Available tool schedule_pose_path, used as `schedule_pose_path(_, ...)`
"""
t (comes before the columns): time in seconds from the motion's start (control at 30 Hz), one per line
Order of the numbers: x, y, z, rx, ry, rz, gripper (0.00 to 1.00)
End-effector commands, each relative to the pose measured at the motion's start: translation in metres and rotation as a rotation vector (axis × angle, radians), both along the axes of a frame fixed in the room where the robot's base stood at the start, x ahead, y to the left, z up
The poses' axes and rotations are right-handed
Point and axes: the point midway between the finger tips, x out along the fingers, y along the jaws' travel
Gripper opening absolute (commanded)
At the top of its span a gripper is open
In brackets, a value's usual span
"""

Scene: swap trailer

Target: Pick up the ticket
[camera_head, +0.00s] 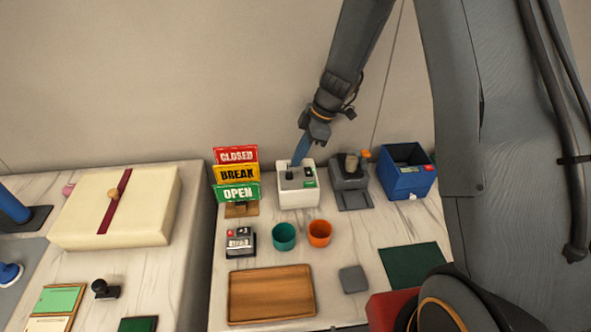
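My gripper (303,142) hangs at the end of the dark grey arm, in front of the wall, just above the white box-shaped machine (298,196). A narrow blue piece (299,152) runs from it down toward the dark top of the machine. I cannot tell whether this piece is a ticket or the gripper's fingers, nor whether it touches the machine. The finger opening is too small to judge. No other thing is clearly recognisable as the ticket.
Closed/break/open signs (237,174) stand left of the machine, a grey device (349,181) and blue bin (407,171) right. In front are a teal cup (284,236), orange cup (319,233), small stamp-like device (240,242) and wooden tray (271,294). A cream box (117,207) sits left.

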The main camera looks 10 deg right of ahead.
Motion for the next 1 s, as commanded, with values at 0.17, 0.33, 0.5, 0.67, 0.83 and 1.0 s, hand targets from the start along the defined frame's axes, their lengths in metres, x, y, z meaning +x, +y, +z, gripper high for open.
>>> schedule_pose_path(0.17,0.000,0.000,0.000,0.000,0.000,0.000,0.00)
schedule_pose_path(0.33,0.000,0.000,0.000,0.000,0.000,0.000,0.00)
schedule_pose_path(0.5,0.000,0.000,0.000,0.000,0.000,0.000,0.00)
schedule_pose_path(0.67,0.000,0.000,0.000,0.000,0.000,0.000,0.00)
schedule_pose_path(0.83,0.001,0.000,0.004,0.000,-0.001,0.001,0.00)
schedule_pose_path(1.0,0.001,0.000,0.017,0.000,-0.003,0.000,0.00)
